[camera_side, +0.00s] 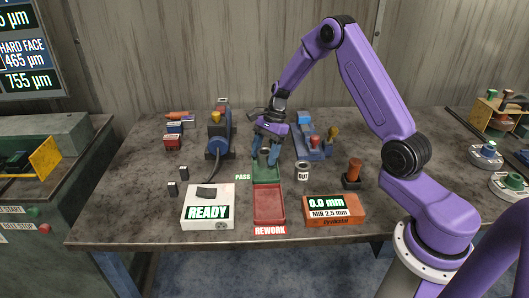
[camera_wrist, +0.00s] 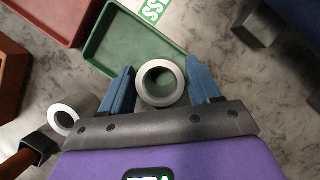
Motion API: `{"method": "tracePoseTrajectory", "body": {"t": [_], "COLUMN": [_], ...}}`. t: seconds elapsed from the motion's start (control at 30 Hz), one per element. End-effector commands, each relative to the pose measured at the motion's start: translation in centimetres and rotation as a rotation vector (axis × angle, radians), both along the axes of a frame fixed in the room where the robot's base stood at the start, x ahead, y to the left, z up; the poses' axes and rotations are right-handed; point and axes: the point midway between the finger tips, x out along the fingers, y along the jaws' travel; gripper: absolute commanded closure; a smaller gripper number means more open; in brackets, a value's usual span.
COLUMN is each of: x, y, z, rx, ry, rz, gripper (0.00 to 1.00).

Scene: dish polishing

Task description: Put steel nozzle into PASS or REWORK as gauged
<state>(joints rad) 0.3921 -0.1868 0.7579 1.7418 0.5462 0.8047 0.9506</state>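The steel nozzle (camera_wrist: 142,84) is a hollow grey ring seen from above in the wrist view. In the side view the nozzle (camera_side: 264,155) is partly hidden by my gripper (camera_side: 267,152), low over the far end of the green PASS tray (camera_side: 266,181). Green shows through its bore. I cannot tell whether it touches the tray floor. The red REWORK tray (camera_side: 269,221) is directly in front. The orange gauge (camera_side: 335,211) reads 0.0 mm, MIN 2.5 mm.
A copper-coloured post on a dark base (camera_side: 353,172) stands farther right. A white READY box (camera_side: 208,207) is at front left. Blue machines (camera_side: 219,138) flank my gripper.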

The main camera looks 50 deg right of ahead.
Motion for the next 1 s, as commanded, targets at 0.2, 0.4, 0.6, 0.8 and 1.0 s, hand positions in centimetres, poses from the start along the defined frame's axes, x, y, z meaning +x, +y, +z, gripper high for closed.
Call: {"method": "tracePoseTrajectory", "body": {"t": [0.2, 0.4, 0.6, 0.8, 1.0], "x": [0.0, 0.1, 0.1, 0.1, 0.0], "y": [0.0, -1.1, -2.7, -3.9, -4.5], "z": [0.4, 3.0, 6.8, 9.8, 11.2], "rx": [-0.001, -0.002, -0.001, -0.001, -0.001], "ry": [-0.001, -0.006, -0.005, -0.004, -0.001], "rz": [0.001, 0.000, -0.001, -0.002, 0.001], "gripper": [0.38, 0.38, 0.38, 0.38, 0.38]}}
